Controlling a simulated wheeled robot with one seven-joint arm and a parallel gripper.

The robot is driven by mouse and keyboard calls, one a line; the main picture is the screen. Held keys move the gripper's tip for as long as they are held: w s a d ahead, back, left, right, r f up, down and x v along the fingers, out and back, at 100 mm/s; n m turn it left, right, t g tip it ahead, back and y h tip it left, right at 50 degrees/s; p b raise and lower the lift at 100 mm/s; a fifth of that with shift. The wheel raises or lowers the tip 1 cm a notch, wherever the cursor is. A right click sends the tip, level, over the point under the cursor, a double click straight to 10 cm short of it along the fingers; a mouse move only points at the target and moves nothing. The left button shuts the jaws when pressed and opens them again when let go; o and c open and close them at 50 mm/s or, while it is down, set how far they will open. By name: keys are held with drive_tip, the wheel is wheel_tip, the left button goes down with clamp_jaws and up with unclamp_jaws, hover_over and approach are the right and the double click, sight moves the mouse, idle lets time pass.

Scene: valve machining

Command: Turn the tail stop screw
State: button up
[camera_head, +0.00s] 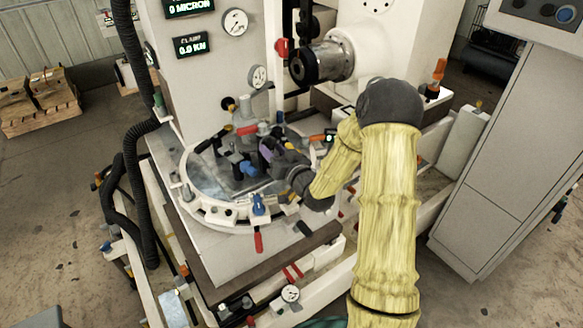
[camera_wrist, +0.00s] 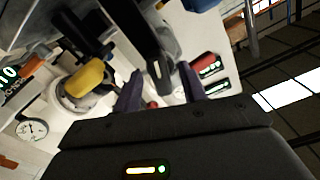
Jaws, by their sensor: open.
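My gripper (camera_head: 268,150) is over the round table (camera_head: 197,213) of the machine, among the clamps and fittings on it. In the wrist view its two dark purple fingers (camera_wrist: 160,88) are apart. A grey and black bar-like part (camera_wrist: 157,45) reaches down toward the gap between them; I cannot tell whether a finger touches it. A small red knob (camera_wrist: 152,104) shows behind the gap. A yellow knob (camera_wrist: 85,77) on a white round base lies left of the fingers. I cannot tell which part is the tail stop screw; the gripper partly hides the fittings in the head view.
A blue clamp (camera_head: 259,204) and a red handle (camera_head: 258,242) are at the table's front edge. The dark spindle nose (camera_head: 306,64) juts out above. Black hoses (camera_head: 131,190) run down the left. A grey cabinet (camera_head: 490,160) stands right.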

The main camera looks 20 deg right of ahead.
drive_tip(key=p+v, duration=1)
drive_tip(key=v, duration=0.7)
drive_tip(key=shift+p, duration=0.35)
drive_tip(key=shift+w, duration=0.1)
idle(0.4)
drive_tip(key=shift+a, duration=0.1)
